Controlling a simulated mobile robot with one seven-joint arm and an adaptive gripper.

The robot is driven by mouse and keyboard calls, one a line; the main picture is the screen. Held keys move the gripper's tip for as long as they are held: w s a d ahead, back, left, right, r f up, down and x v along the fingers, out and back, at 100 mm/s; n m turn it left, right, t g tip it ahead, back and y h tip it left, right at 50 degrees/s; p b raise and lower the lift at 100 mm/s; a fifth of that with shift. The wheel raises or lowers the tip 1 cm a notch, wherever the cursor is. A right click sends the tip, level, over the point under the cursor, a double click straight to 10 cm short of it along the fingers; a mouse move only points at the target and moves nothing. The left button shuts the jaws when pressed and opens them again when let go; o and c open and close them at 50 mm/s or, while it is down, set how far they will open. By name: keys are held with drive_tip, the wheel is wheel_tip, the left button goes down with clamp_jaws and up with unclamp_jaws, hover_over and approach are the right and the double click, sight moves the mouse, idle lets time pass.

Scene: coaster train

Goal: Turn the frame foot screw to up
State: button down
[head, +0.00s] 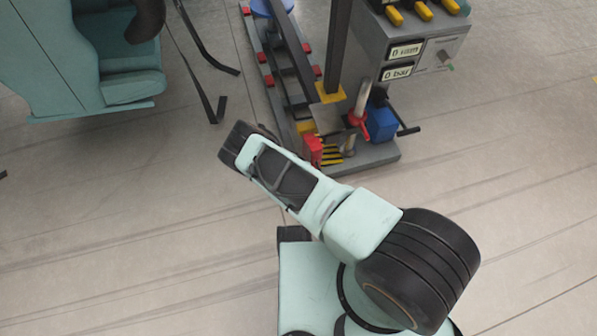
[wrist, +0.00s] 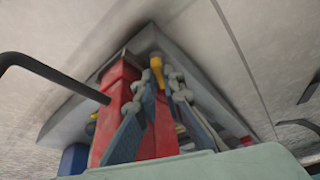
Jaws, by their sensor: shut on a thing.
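In the wrist view my gripper (wrist: 166,88) has its two grey jointed fingers close together. A small yellow piece (wrist: 157,68) shows at the fingertips, and the jaws are shut on it. I take it for the frame foot screw, though its lower part is hidden and its up or down setting cannot be read. A red block (wrist: 120,85) stands right beside the fingers. In the head view the fingers are hidden by my arm, and the red block (head: 312,150) shows at the front of the grey frame base (head: 372,158).
A black bent rod (wrist: 45,66) reaches close to the red block. A teal seat (head: 130,87) is at upper left. The floor in front is clear.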

drive_tip(key=shift+n, duration=0.5)
drive_tip(key=shift+y, duration=0.3)
drive_tip(key=c, duration=2)
unclamp_jaws()
drive_tip(key=shift+s, duration=0.1)
drive_tip(key=shift+c, duration=0.2)
